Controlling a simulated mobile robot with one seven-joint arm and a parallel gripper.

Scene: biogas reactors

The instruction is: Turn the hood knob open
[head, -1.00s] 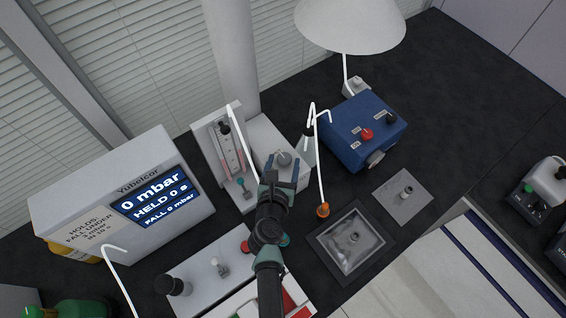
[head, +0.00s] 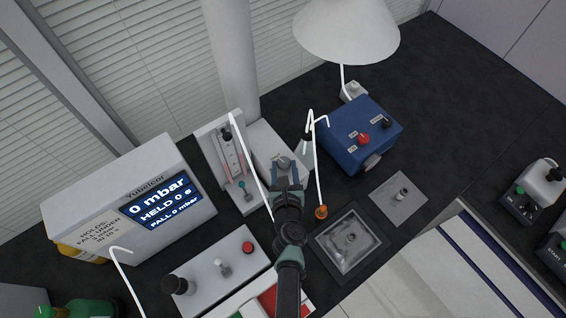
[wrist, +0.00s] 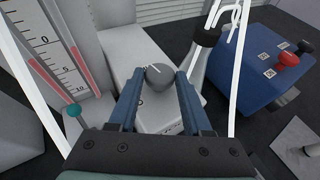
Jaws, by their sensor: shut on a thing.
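A round grey knob (wrist: 159,77) with a white pointer line sits on a low white box (wrist: 128,50). In the head view the knob (head: 283,162) shows just beyond my fingertips. My gripper (wrist: 160,80) has its two blue fingers on either side of the knob and is shut on it. In the head view my gripper (head: 285,168) reaches the box from the front. The pointer line slants toward the upper left in the wrist view.
A gauge panel with a teal knob (wrist: 73,110) stands close on the left. A white tube and a flask (head: 308,140) stand close on the right, before a blue box (head: 362,130). A white conical hood (head: 345,30) hangs behind.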

